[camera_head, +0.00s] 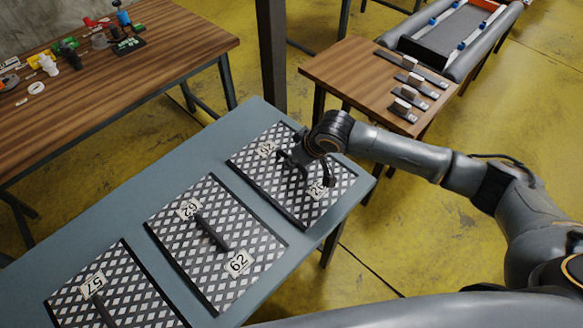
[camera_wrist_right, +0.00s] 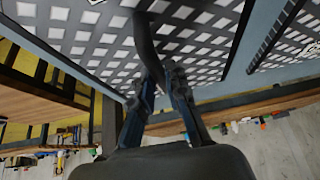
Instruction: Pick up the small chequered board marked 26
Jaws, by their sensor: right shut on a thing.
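The chequered board marked 26 (camera_head: 264,178) is the farthest of the boards on the blue-grey table (camera_head: 190,165) in the head view. A 26 label (camera_head: 317,190) shows near its right corner, and another label lies at its upper left. My right gripper (camera_head: 306,168) is over its middle and covers most of its bar handle. In the right wrist view, the fingers (camera_wrist_right: 162,78) are shut on the dark handle (camera_wrist_right: 146,42), with the chequered surface (camera_wrist_right: 205,48) behind. I cannot tell whether the board is raised off the table. My left gripper is out of view.
A board marked 62 (camera_head: 175,245) lies beside it, and one marked 57 (camera_head: 125,300) is nearer. A wooden table (camera_head: 340,68) with several grey pieces stands behind right, near an inflatable boat (camera_head: 485,42). Another wooden table (camera_head: 170,45) with small items stands left.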

